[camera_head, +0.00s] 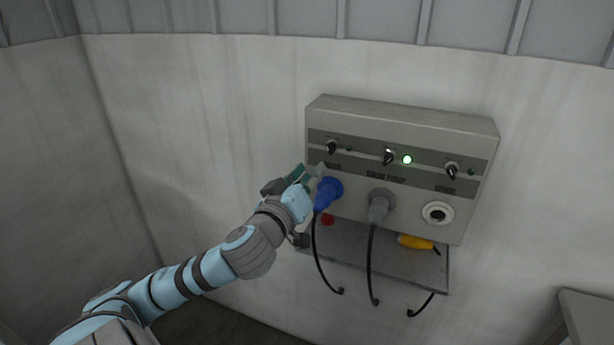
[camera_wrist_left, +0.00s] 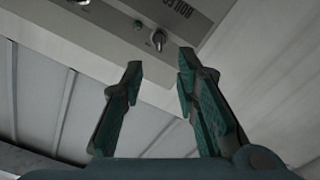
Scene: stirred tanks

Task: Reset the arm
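My left arm reaches in from the lower left to a grey control box (camera_head: 400,112) on the wall. My left gripper (camera_head: 307,175) is at the box's left side, close to the blue plug (camera_head: 328,192) and below the left knob (camera_head: 331,147). In the left wrist view my left gripper (camera_wrist_left: 158,75) has its two teal fingers apart with nothing between them. A knob (camera_wrist_left: 158,38) on the box shows beyond the fingertips. I cannot tell whether the gripper touches the box or the blue plug. My right gripper is not in view.
A grey plug (camera_head: 381,207) sits in the middle socket; the right socket (camera_head: 437,213) is empty. A yellow plug (camera_head: 416,242) lies on the shelf (camera_head: 375,252) below, with black cables hanging. A green light (camera_head: 407,160) glows. Free room lies left of the box.

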